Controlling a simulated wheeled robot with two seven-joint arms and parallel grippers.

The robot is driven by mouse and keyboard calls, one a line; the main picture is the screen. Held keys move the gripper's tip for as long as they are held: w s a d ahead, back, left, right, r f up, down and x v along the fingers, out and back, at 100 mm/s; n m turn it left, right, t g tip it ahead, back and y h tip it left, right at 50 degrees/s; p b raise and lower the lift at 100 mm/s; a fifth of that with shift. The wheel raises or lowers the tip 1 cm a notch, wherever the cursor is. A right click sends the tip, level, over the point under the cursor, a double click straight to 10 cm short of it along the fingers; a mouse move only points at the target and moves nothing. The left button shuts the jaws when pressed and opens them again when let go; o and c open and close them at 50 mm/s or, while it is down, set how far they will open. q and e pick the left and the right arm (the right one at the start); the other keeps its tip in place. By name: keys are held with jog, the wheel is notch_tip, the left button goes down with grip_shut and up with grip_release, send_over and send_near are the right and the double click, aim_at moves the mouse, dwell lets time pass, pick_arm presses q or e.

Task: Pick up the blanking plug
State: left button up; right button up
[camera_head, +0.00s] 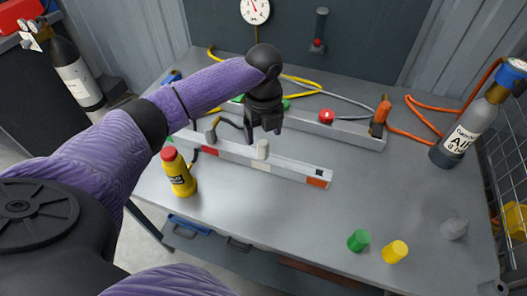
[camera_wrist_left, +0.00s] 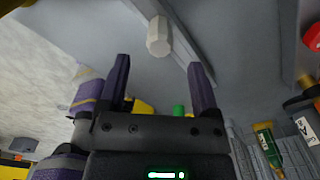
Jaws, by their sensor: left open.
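A pale, off-white plug (camera_head: 263,149), which I take to be the blanking plug, stands upright on the grey rail (camera_head: 225,151) across the table. It also shows in the left wrist view as a whitish faceted plug (camera_wrist_left: 158,36), beyond the fingertips and roughly centred between them. My left gripper (camera_head: 264,128) is open and points down just above and behind the plug, apart from it. Its two dark fingers (camera_wrist_left: 159,70) have nothing between them. My right gripper is not in view.
A yellow bottle with a red cap (camera_head: 179,174) stands left of the rail. A green cap (camera_head: 358,240), a yellow cap (camera_head: 395,251) and a grey cap (camera_head: 454,229) stand at the front right. An air cylinder (camera_head: 466,131) stands at the right. The table's middle front is clear.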

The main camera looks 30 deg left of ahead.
aim_at(263, 143)
pick_arm(q)
notch_tip(263, 143, down, 7)
jog(key=b, duration=0.2)
jog(key=shift+a+r+b, duration=0.1)
jog(key=shift+r+b, duration=0.1)
jog(key=shift+b, duration=0.1)
jog(key=shift+r, duration=0.1)
jog(key=shift+c, duration=0.7)
grip_shut()
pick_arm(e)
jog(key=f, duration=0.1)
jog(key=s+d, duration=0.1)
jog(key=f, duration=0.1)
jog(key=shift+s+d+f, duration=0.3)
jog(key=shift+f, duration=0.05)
